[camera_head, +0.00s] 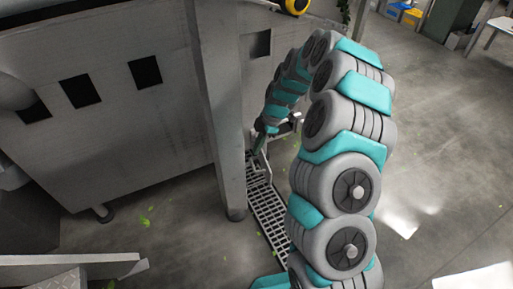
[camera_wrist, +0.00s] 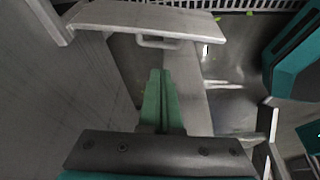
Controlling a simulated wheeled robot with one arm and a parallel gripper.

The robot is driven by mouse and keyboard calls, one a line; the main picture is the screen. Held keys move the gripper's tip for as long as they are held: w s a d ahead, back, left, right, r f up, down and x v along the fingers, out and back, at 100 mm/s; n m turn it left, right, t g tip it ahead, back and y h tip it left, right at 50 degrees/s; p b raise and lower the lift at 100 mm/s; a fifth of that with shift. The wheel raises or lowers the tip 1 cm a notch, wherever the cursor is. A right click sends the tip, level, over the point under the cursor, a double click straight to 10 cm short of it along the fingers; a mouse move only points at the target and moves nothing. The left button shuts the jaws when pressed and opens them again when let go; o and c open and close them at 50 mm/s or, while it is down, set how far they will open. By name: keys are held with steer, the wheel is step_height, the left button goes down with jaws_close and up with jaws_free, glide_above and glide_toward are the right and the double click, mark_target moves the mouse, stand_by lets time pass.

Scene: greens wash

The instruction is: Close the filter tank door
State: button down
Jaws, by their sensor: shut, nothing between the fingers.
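A flat grey metal panel with a small bar handle (camera_wrist: 160,42) under its edge, which looks like the filter tank door (camera_wrist: 145,17), stands out from the grey tank wall (camera_wrist: 65,75) in the wrist view. I take it to be swung open. My gripper (camera_wrist: 160,73) has its two green fingers together, with nothing between them. The fingertips point toward the handle and look a little short of it. In the head view my gripper (camera_head: 258,146) is low beside the machine, and the door there is mostly hidden by my arm and too small to make out.
A grey upright post (camera_head: 215,110) stands left of my arm. A floor grating (camera_head: 268,215) runs below it. The large metal tank body (camera_head: 110,130) fills the left. Open concrete floor (camera_head: 450,150) lies right, with scattered green leaf bits. My teal-and-grey arm arches over the middle.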

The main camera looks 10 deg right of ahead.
steer(key=x, duration=0.8)
